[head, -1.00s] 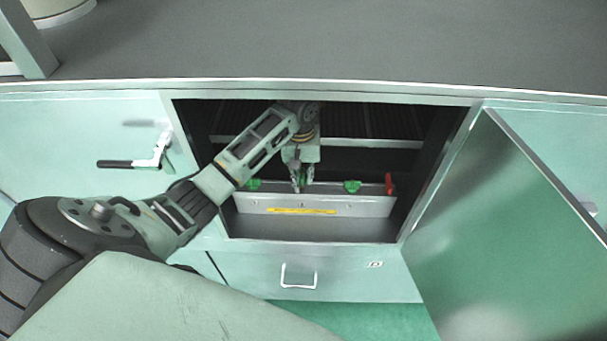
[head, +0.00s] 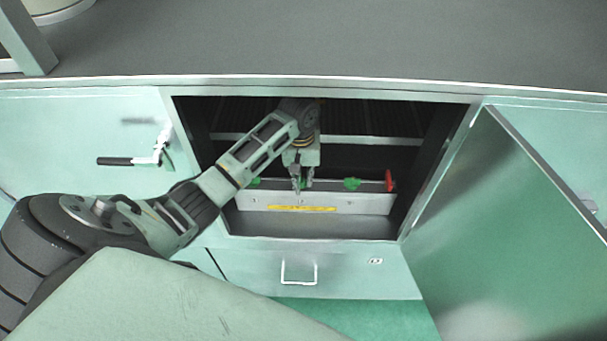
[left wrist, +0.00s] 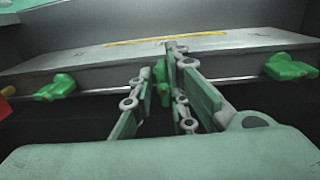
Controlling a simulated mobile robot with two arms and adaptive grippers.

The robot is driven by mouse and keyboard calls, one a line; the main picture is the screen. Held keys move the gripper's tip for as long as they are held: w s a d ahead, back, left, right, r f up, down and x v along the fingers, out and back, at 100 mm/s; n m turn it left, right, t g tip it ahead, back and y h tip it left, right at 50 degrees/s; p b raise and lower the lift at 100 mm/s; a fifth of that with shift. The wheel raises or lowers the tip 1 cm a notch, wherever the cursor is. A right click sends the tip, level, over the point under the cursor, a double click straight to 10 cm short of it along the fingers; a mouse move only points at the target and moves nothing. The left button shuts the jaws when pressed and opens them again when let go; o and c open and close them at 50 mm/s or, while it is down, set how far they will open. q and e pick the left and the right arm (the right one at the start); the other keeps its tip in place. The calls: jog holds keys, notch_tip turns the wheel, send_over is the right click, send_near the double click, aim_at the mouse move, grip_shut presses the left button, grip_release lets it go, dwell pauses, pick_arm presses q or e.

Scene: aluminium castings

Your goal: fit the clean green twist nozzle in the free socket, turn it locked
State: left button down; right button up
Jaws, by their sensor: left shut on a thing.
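My left gripper (head: 303,186) reaches into the open cabinet bay, pointing down at the rail in front of its middle. In the left wrist view its fingers (left wrist: 168,70) are closed around a green twist nozzle (left wrist: 163,72), which is mostly hidden by them. The nozzle is at the rail's edge; I cannot tell whether it is seated in a socket. Two other green nozzles are on the rail, one (head: 352,184) right of the gripper and one (head: 256,182) left of it, partly behind my arm. They also show in the left wrist view, (left wrist: 57,87) and (left wrist: 290,68). My right gripper is not in view.
The grey rail (head: 350,205) carries a yellow strip (head: 302,209). A red lever (head: 390,181) stands at its right end. An open door (head: 510,230) hangs at the right, and a counter (head: 320,40) lies above. The bay's side walls are close around my arm.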

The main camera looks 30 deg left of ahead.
aim_at(303, 177)
pick_arm(q)
jog(key=shift+f, duration=0.15)
jog(key=c, duration=1.6)
grip_release()
jog(key=shift+c, duration=0.2)
notch_tip(303, 177, up, 8)
jog(key=shift+s+a+f, duration=0.1)
jog(key=shift+f, duration=0.15)
jog(key=shift+c, duration=0.5)
